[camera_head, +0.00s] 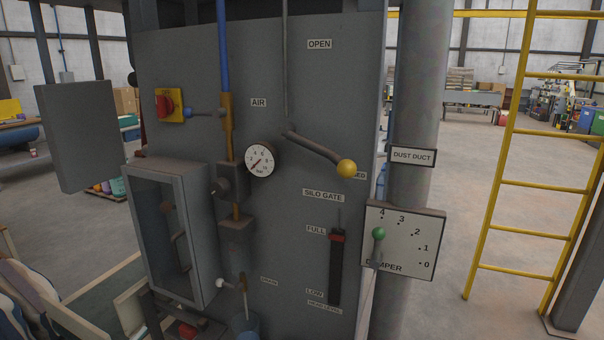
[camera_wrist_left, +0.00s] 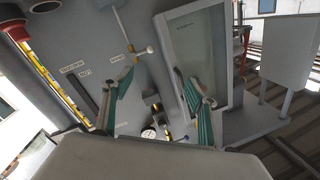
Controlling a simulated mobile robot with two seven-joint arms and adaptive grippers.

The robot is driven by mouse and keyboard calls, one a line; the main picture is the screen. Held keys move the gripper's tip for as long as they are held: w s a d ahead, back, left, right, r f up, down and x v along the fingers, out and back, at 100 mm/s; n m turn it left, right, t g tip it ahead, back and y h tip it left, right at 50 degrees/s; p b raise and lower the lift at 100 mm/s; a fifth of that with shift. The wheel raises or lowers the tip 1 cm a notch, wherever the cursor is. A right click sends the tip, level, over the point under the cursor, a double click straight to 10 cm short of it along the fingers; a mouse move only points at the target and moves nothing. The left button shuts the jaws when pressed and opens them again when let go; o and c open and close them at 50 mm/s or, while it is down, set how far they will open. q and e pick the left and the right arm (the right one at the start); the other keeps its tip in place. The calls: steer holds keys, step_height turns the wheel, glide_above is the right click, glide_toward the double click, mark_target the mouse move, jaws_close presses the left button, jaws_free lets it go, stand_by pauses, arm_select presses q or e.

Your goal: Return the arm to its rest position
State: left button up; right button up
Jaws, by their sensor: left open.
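My left gripper (camera_wrist_left: 155,70) shows in the left wrist view with its two teal-padded fingers apart and nothing between them. The grey sack filler panel (camera_head: 300,90) is beyond the fingers and fills the middle of the head view. No gripper shows in the head view. The silo gate lever (camera_head: 318,150) slants down right to its yellow ball, near a partly covered label. The damper lever's green knob (camera_head: 379,234) is near the left side of its numbered plate (camera_head: 410,255). My right gripper is not in view.
A glass-fronted cabinet (camera_head: 205,240) juts out at the panel's left, with a grey box (camera_head: 78,135) farther left. A pressure gauge (camera_head: 262,159) and a red knob (camera_head: 165,105) stand on the panel. A yellow ladder (camera_head: 498,205) is at the right. Open floor lies behind.

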arm_select(q)
steer(key=s+d+f+n+g, duration=0.1)
steer(key=s+d+f+g, duration=0.1)
steer(key=s+d+f, duration=0.2)
steer(key=s+d+f+n+g, duration=0.1)
steer(key=s+d+f+g, duration=0.1)
steer(key=s+f, duration=0.5)
steer(key=s+d+f+n+g+y, duration=0.1)
steer(key=s+d+f, duration=0.4)
steer(key=f, duration=0.5)
steer(key=shift+s+d+n+g, duration=0.3)
steer(key=shift+s+n+g, duration=0.2)
steer(key=shift+s+g, duration=0.35)
